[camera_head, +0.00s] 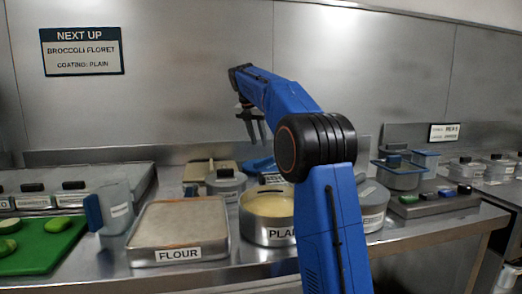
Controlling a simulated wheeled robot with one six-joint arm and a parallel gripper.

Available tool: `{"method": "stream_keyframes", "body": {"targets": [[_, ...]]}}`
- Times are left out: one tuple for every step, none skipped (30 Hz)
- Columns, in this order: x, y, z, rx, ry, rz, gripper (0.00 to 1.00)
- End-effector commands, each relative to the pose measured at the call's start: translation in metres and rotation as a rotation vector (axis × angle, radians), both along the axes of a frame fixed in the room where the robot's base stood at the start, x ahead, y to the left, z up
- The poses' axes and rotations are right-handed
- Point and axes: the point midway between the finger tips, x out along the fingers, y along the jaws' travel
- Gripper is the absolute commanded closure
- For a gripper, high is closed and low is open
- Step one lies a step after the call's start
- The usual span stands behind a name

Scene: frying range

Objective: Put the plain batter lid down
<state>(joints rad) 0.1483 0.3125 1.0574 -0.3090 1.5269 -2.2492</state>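The pot labelled "PLAIN" (partly covered) (267,234) stands uncovered, with pale batter (270,206) showing inside. My gripper (254,138) hangs above and behind it, pointing down. Its two fingers look apart, with nothing visible between them. Behind the flour tray is a round grey lid with a black knob (226,179); I cannot tell if it is the plain batter lid or sits on another container. My blue arm hides part of the pot and the counter behind it.
The flour tray (180,222) stands left of the pot, beside a blue-handled pitcher (116,210). A green board (45,262) with green pieces lies far left. A blue item (260,165) lies behind the pot. Another pot (373,204) is right of my arm. A wall sign (82,51) reads "NEXT UP, BROCCOLI FLORET, COATING: PLAIN".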

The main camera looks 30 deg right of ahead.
Motion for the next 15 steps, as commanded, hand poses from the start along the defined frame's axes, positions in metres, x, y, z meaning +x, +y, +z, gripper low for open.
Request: {"method": "stream_keyframes", "body": {"targets": [[-0.001, 0.003, 0.007, -0.001, -0.003, 0.001, 0.69], [-0.002, 0.004, 0.011, 0.000, -0.002, 0.001, 0.69], [-0.002, 0.006, 0.015, 0.000, -0.001, 0.000, 0.69], [-0.003, 0.007, 0.018, 0.000, -0.001, 0.000, 0.69], [-0.003, 0.007, 0.020, 0.000, -0.001, 0.000, 0.69], [-0.004, 0.008, 0.023, 0.000, -0.001, 0.000, 0.69], [-0.005, 0.009, 0.025, 0.000, 0.000, 0.000, 0.69], [-0.005, 0.009, 0.026, 0.000, 0.000, 0.000, 0.69], [-0.005, 0.010, 0.027, 0.000, 0.000, 0.000, 0.69], [-0.006, 0.010, 0.028, 0.000, 0.000, 0.000, 0.69], [-0.006, 0.010, 0.028, 0.000, 0.000, 0.000, 0.69], [-0.006, 0.010, 0.029, 0.000, 0.000, 0.000, 0.69], [-0.006, 0.010, 0.029, 0.000, 0.000, 0.000, 0.69], [-0.006, 0.010, 0.029, 0.000, 0.000, 0.000, 0.69], [-0.006, 0.010, 0.029, 0.000, 0.000, 0.000, 0.69]]}}
